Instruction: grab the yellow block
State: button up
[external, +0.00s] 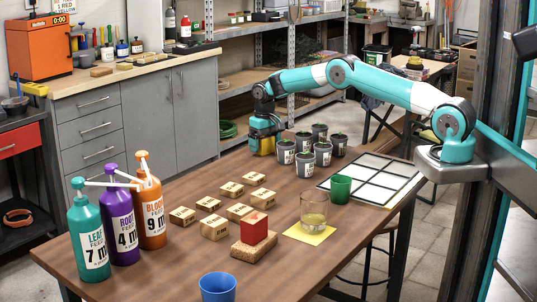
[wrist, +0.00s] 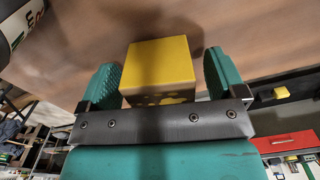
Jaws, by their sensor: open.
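The yellow block (external: 264,148) is at the far end of the wooden table, mostly hidden by my gripper (external: 265,134) in the external view. In the wrist view the yellow block (wrist: 160,65) lies between the two teal fingers of my gripper (wrist: 158,72). The fingers stand open on either side of it, with a visible gap on the left and right. The block appears to rest on the table.
Several dark cups (external: 304,167) stand just right of my gripper. Wooden blocks (external: 263,198), a red block (external: 254,228) on a cork base, a glass (external: 313,212), a green cup (external: 340,188), a blue cup (external: 218,287) and three bottles (external: 152,212) stand on the table (external: 150,278).

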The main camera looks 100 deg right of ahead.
jog(key=c, duration=1)
jog(key=shift+r, duration=0.15)
